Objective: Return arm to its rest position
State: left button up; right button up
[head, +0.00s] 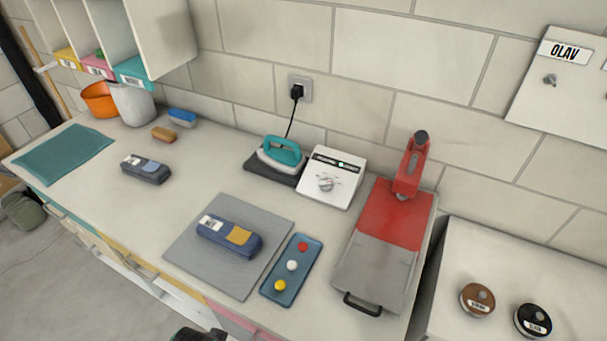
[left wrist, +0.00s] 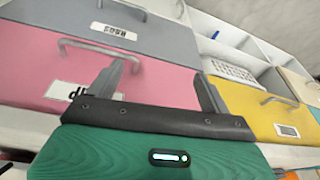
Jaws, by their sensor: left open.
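My left gripper (left wrist: 160,73) shows in the left wrist view with its two fingers spread apart and nothing between them. Behind the fingers is the front of a pink drawer (left wrist: 150,83) with a handle and a label. I cannot tell whether the fingers touch it. In the head view only a small dark part shows at the bottom edge, and I cannot tell for sure which part of me it is. My right gripper is in neither view.
The worktop (head: 125,215) holds a grey mat (head: 190,255) with a blue device (head: 230,237), a blue tray (head: 270,285), an iron (head: 280,152), a white control box (head: 332,178) and a red-and-grey press (head: 385,240). Grey (left wrist: 60,45) and yellow (left wrist: 250,112) drawers flank the pink one.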

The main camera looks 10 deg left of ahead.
pick_arm(q)
jog(key=s+f+g, duration=0.1)
jog(key=s+f, duration=0.1)
jog(key=f, duration=1)
jog(key=s+f, duration=0.3)
jog(key=f, duration=0.9)
jog(key=s+a+f, duration=0.2)
jog(key=s+f, duration=0.6)
jog(key=s+a+f+g, duration=0.1)
jog(key=s+f, duration=0.6)
jog(key=s, duration=0.2)
jog(key=shift+a+f, duration=0.35)
